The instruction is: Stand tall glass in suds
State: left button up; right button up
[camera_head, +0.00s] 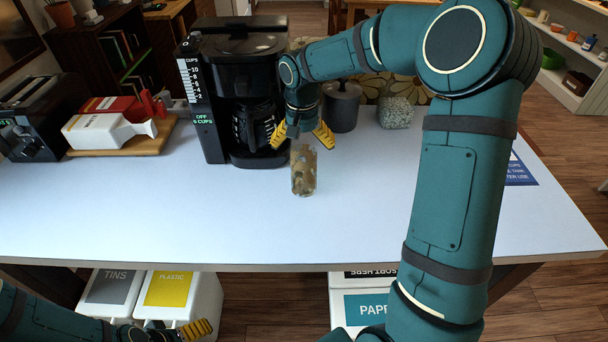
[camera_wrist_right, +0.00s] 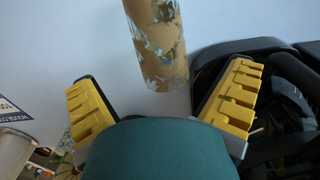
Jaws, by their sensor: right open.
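A tall glass (camera_head: 304,172) with a patchy brown, see-through look stands upright on the white table. In the right wrist view the glass (camera_wrist_right: 158,45) lies just ahead of the fingers, toward the gap between them. My right gripper (camera_head: 301,138) is open and empty, with its yellow fingers just behind and above the glass. My left gripper (camera_head: 190,329) is low at the bottom left, below the table edge, partly cut off; its opening is unclear. I cannot make out any suds.
A black coffee maker (camera_head: 240,95) stands close left of the right gripper. A dark pot (camera_head: 342,107) and a speckled block (camera_head: 396,112) stand behind. A toaster (camera_head: 38,122) and a board (camera_head: 125,145) with cartons are at left. The table front (camera_head: 150,225) is clear.

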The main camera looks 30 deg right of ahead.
aim_at(303, 160)
notch_tip(303, 160, down, 8)
jog(key=shift+s+f+b, duration=0.1)
jog(key=shift+b, duration=0.8)
jog(key=c, duration=1.3)
